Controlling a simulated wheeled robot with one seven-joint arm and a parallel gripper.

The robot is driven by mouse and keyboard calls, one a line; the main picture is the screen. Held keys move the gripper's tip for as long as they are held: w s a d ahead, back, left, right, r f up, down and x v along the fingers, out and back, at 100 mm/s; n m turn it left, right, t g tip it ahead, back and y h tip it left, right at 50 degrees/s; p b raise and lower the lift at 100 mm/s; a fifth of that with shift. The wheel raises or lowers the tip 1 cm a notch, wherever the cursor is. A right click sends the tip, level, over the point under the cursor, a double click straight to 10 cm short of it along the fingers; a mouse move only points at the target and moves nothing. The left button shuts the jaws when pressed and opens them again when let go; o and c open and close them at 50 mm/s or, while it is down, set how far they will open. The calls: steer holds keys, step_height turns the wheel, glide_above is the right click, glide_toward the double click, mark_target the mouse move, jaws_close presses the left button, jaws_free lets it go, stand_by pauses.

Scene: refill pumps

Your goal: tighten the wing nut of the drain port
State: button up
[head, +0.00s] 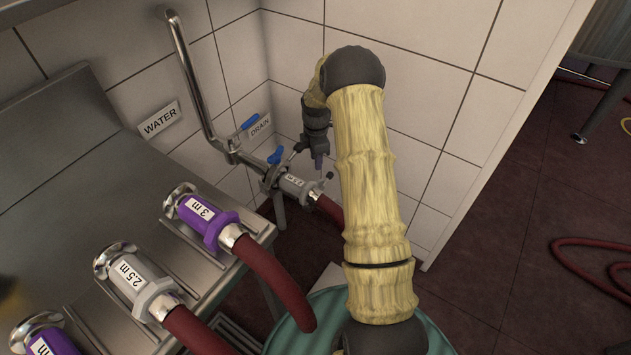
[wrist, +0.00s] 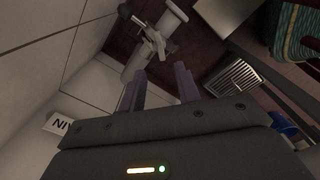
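The drain port (head: 268,176) sits low by the tiled wall, below the DRAIN label (head: 260,127), with a grey hose coupling (head: 297,186) and a dark red hose on it. In the wrist view, a small metallic winged piece, seemingly the wing nut (wrist: 152,38), shows at the pale coupling beyond the fingertips. I cannot make it out clearly in the head view. My gripper (head: 318,162) points down just above the coupling. In the wrist view its two purple fingers (wrist: 158,80) are apart with nothing between them, short of the winged piece.
A blue handle (head: 274,156) stands close beside my gripper, another (head: 249,122) on the pipe. Purple 3 m (head: 205,218) and grey 2,5 m (head: 135,282) couplings lie on the steel bench (head: 55,150).

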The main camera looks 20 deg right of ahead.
mark_target(316, 181)
step_height(316, 181, down, 11)
steer(key=shift+w+r+b, duration=0.1)
steer(key=shift+r+b, duration=0.1)
steer(key=shift+b, duration=1)
jaws_close()
